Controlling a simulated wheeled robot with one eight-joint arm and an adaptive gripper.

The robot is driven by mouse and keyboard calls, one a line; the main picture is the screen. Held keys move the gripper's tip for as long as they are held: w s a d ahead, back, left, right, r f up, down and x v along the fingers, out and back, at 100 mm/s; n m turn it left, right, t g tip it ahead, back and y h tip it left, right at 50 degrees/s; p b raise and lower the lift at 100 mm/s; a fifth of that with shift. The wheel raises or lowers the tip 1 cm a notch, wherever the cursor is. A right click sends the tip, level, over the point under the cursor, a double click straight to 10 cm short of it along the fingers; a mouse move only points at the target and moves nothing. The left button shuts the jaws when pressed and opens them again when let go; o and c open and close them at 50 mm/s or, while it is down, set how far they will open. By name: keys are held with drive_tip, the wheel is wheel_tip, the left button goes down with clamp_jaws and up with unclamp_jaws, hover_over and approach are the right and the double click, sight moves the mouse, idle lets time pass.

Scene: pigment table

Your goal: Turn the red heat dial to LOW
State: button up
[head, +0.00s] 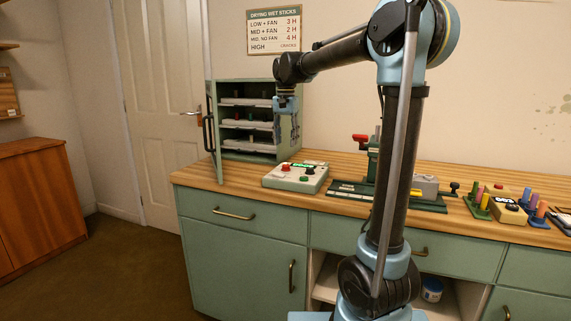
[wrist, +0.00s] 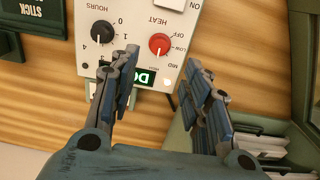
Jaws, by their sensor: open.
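The red heat dial (wrist: 159,43) sits on a pale control box (wrist: 134,20) in the wrist view, with OFF, LOW, MID and HIGH marked around it. The lettering appears upside down. I cannot tell for certain which mark the dial points to. The dial also shows on the box in the head view (head: 285,168). My gripper (wrist: 161,64) is open and empty, its fingers on either side of the dial in the picture. In the head view my gripper (head: 294,138) hangs above the box, apart from it. A black hours dial (wrist: 102,32) is beside the red one.
A green drying cabinet (head: 247,152) with its door open stands behind the box; its edge is close to my right finger in the wrist view. A green press (head: 374,160) stands to the right. Coloured sticks (head: 540,209) stand farther right. Wooden worktop (head: 200,174) is clear left of the box.

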sight(286, 165)
wheel_tip(286, 165, down, 9)
drive_tip(key=shift+f, duration=0.1)
idle(0.3)
clamp_jaws()
